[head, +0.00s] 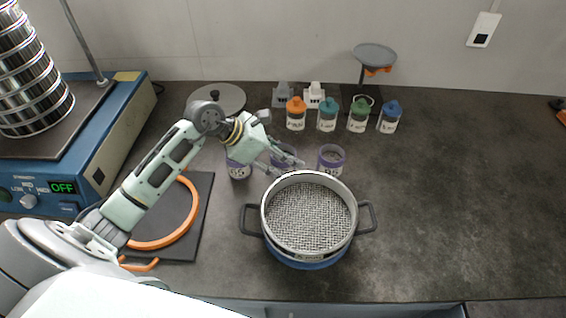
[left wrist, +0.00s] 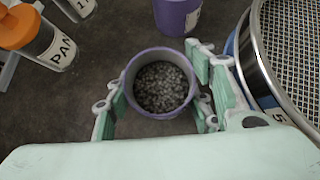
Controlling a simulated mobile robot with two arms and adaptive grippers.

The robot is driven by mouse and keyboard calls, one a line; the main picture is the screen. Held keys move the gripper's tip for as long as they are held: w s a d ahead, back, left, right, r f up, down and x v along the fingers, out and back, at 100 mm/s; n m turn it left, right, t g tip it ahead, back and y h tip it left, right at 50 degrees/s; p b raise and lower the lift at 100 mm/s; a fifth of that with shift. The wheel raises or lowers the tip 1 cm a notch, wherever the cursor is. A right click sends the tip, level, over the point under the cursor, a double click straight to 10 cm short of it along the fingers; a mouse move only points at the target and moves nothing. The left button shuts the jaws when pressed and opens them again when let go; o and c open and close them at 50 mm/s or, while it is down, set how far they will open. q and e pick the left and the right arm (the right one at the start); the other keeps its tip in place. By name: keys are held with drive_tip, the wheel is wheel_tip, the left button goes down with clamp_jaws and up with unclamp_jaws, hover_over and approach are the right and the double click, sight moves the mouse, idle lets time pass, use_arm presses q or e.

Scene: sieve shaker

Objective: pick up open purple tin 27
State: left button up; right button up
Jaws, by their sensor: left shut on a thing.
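My left gripper (head: 287,158) is shut on an open purple tin (head: 281,150) behind the sieve pot. In the left wrist view the fingers (left wrist: 158,98) stand on both sides of this tin (left wrist: 130,75), which holds grey granules. Its number is hidden. A second purple tin (head: 238,170) with a label stands to the left, partly behind the gripper. A third open purple tin (head: 331,160) stands to the right; it also shows at the top of the left wrist view (left wrist: 178,15). My right gripper is not in view.
A sieve (head: 309,216) with mesh sits in a blue-based, two-handled pan close in front of the gripper. Several capped bottles (head: 328,115) stand behind. A shaker (head: 65,150) is at the left, beside a black pad with an orange ring (head: 165,243).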

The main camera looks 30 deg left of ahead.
use_arm(q)
drive_tip(key=c, duration=0.4)
drive_tip(key=shift+r, duration=0.1)
